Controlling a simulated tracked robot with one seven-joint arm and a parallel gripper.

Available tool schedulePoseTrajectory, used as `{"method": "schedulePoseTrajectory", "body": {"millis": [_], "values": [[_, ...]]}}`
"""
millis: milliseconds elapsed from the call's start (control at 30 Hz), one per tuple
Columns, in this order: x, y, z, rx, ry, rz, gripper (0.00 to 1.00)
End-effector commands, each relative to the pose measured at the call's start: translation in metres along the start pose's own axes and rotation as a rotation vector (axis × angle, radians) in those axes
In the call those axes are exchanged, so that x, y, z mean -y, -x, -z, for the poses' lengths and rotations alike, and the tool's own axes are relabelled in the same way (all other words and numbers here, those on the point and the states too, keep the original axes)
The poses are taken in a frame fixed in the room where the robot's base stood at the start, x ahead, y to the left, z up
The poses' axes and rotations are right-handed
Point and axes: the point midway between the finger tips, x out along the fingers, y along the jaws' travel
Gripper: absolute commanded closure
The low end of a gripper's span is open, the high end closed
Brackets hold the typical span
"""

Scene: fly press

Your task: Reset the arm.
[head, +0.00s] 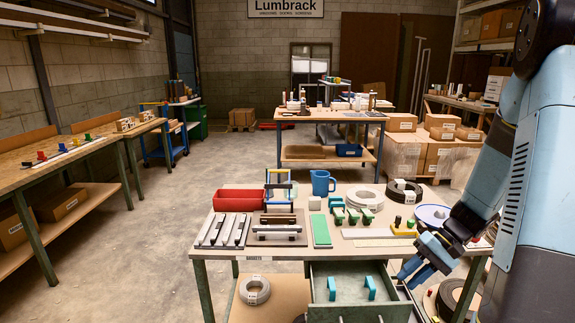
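My arm comes in from the right side of the head view. My gripper (404,280) hangs at the front right of the near workbench (220,253), beside the right edge of an open drawer (345,297). Its two blue fingers point down and to the left and look apart, with nothing visible between them. Two teal handle-shaped pieces lie in the drawer, a left one (331,288) and a right one (370,287). The gripper does not appear to touch them.
The bench top holds a red bin (240,200), a blue mug (321,182), grey bars, green pieces and wire coils (353,197). Coils lie on the shelf below, beside the drawer. Open floor (200,180) lies left of the bench.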

Motion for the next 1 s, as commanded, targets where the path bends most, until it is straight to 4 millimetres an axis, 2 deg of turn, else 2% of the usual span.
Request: {"method": "schedulePoseTrajectory", "body": {"millis": [100, 400, 1000], "values": [[0.02, 0.011, -0.013, -0.028, 0.044, -0.083, 0.77], [0.061, 0.036, -0.051, -0.118, 0.139, -0.271, 0.77], [0.124, 0.082, -0.137, -0.414, 0.333, -0.541, 0.77]]}}
